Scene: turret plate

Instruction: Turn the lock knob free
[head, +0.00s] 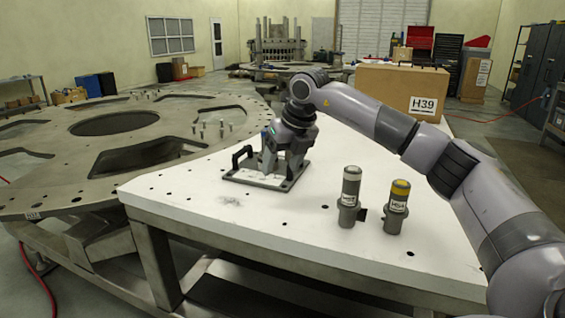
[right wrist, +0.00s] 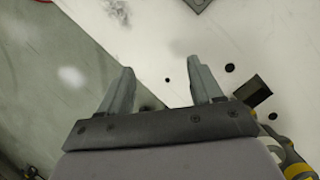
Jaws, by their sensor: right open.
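My right gripper (head: 279,163) points down over the framed plate fixture (head: 248,184) on the white table. Its two fingers are apart in the right wrist view (right wrist: 160,68), with nothing between them. The fixture has a dark rim, a pale middle and an upright black handle (head: 240,155) at its left side. One corner of the fixture shows at the top of the right wrist view (right wrist: 200,4). I cannot make out a lock knob; the gripper hides part of the fixture. My left gripper is not in view.
Two labelled cylinders, one grey-topped (head: 350,187) and one yellow-topped (head: 398,197), stand in holders on the white table (head: 290,230). A dark tab juts from the grey-topped one's holder. A cardboard box (head: 385,82) stands behind; a large slotted ring plate (head: 60,185) lies left.

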